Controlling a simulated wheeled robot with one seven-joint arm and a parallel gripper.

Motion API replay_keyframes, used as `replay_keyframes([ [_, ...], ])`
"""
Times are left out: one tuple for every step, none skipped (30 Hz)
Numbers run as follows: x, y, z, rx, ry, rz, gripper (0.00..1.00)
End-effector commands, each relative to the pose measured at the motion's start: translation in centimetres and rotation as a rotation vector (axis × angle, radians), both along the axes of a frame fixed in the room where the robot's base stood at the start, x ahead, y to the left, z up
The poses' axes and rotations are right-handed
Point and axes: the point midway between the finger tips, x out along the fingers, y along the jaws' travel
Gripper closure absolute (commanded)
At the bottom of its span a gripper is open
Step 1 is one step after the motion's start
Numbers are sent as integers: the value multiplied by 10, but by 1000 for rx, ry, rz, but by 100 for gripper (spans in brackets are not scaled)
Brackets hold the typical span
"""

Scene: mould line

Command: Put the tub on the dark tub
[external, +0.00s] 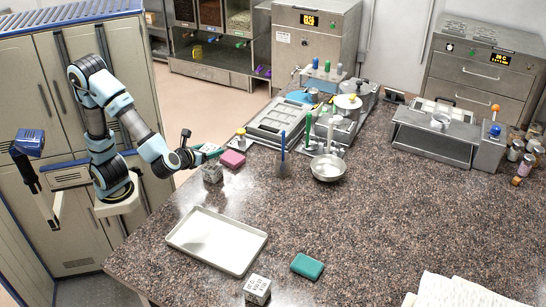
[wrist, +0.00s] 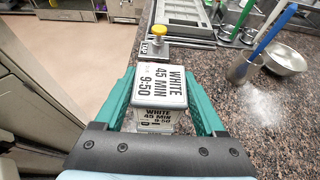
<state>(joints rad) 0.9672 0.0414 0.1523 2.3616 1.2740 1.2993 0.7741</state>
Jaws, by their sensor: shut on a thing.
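A white tub (wrist: 158,82) sits between the teal fingers of my gripper (wrist: 162,98) in the wrist view. Its lid and side labels read "WHITE 45 MIN 9:50". Another pale tub with black print (external: 257,289) stands at the counter's near edge, right of the tray's near corner. Its print is too small to read, so I cannot confirm it is the dark tub.
An empty metal tray (external: 217,240) lies on the near left of the counter (external: 370,215). A teal block (external: 307,266) lies right of it. A utensil holder (external: 283,168) and a steel bowl (external: 328,168) stand farther right. The counter's middle is clear.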

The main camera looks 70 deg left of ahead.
Motion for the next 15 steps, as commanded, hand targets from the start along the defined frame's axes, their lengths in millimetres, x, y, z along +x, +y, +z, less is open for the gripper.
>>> replay_keyframes([
  [0,0,-9,5,3,-1,90],
  [0,0,-14,4,4,-1,90],
  [0,0,-19,4,4,-1,90],
  [0,0,-21,3,3,-1,90],
  [0,0,-23,2,2,-1,90],
  [0,0,-25,1,1,-1,90],
  [0,0,-25,1,1,0,90],
  [0,0,-25,1,1,0,90],
  [0,0,-25,0,0,0,90],
  [0,0,-25,0,0,0,90],
  [0,0,-25,0,0,0,90],
  [0,0,-25,0,0,0,90],
  [0,0,-25,0,0,0,90],
  [0,0,-25,0,0,0,90],
  [0,0,-26,1,1,0,90],
])
